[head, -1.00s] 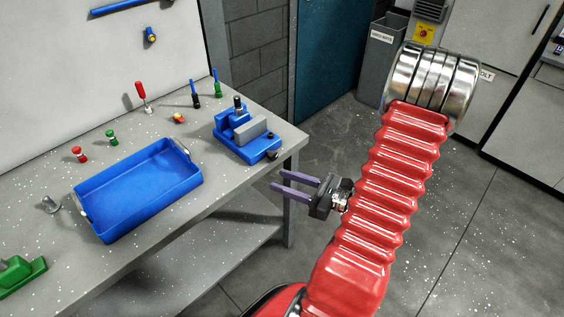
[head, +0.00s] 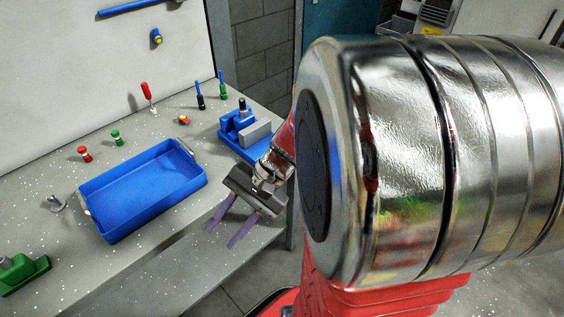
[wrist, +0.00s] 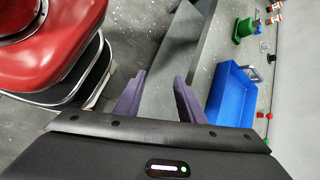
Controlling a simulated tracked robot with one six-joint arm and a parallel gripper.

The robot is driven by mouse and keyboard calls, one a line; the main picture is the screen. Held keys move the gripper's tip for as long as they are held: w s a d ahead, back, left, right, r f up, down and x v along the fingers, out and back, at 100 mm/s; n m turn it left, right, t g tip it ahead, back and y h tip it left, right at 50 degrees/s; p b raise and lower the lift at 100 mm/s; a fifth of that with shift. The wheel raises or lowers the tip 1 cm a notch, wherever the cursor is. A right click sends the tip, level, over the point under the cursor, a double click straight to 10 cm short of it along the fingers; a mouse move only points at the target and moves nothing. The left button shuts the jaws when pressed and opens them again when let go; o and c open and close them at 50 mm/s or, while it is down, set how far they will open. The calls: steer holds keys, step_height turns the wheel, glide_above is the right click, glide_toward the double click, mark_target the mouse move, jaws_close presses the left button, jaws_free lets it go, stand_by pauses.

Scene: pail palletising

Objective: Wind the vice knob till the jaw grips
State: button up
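The blue vice (head: 232,122) stands on the bench near its right end, with a grey block-shaped jaw (head: 255,133) and a dark upright piece with a black top (head: 241,105). The vice's near right end, with any knob there, is hidden behind my wrist in the head view. My gripper (head: 221,238) is open and empty by the bench's front edge, nearer to me than the vice. Its two purple fingers point down and left, away from the vice. In the wrist view the open fingers (wrist: 160,76) have nothing between them, and the vice is not seen.
A blue tray (head: 92,212) lies left of the vice on the grey bench (head: 40,225). Behind it stand a red-handled tool (head: 146,92), small red and green knobs, and two slim upright tools (head: 199,97). A green object (head: 25,274) sits at the left. My silver arm joint blocks the right side.

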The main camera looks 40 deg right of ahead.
step_height(320, 180, up, 12)
steer(key=s+a+n+t+h, duration=0.1)
steer(key=a+n+t+h, duration=0.1)
steer(key=n+h, duration=0.6)
steer(key=n+t, duration=0.1)
steer(key=n, duration=0.3)
steer(key=shift+s+f+n+t, duration=0.25)
steer(key=shift+s+n+t, duration=0.05)
steer(key=shift+s+n, duration=0.1)
steer(key=shift+c, duration=0.6)
